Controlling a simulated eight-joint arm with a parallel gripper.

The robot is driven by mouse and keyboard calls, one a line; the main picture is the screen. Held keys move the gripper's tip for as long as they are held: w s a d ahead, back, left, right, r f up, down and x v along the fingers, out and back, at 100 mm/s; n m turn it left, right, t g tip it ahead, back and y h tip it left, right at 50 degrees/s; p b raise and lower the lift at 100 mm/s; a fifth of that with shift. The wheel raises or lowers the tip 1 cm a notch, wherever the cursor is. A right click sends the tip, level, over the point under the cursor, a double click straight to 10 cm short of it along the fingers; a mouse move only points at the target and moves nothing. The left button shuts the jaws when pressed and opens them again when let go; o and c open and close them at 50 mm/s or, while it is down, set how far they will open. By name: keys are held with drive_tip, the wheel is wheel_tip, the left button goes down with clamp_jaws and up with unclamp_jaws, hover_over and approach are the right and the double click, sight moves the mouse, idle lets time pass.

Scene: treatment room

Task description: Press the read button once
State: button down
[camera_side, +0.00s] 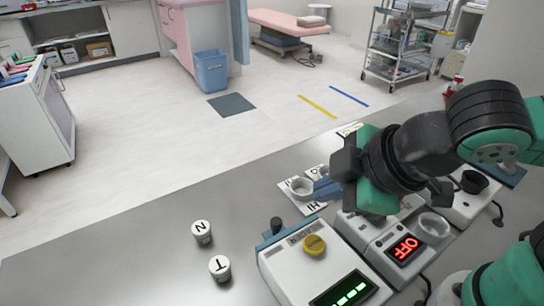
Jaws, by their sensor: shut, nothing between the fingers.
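Below the gripper is a white box (276,264) with a round yellow button (315,245) on top and a green-lit display (345,291) showing bars. A blue part sits at its back left corner. I cannot read a label that names the read button. The fingers are apart from the yellow button.
Two white lettered pieces, N (202,232) and T (220,267), stand on the table (130,255) at left. The white cup (301,187) stands behind the box. Another device with a black round top (474,182) is at right. The table's left part is clear.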

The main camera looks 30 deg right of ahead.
sight(317, 244)
drive_tip(key=shift+f, duration=3.7)
drive_tip(key=shift+f, duration=0.1)
drive_tip(key=shift+f, duration=0.3)
drive_tip(key=shift+f, duration=0.5)
drive_tip(key=shift+r, duration=0.95)
drive_tip(key=shift+r, duration=2.5)
drive_tip(key=shift+d, duration=0.1)
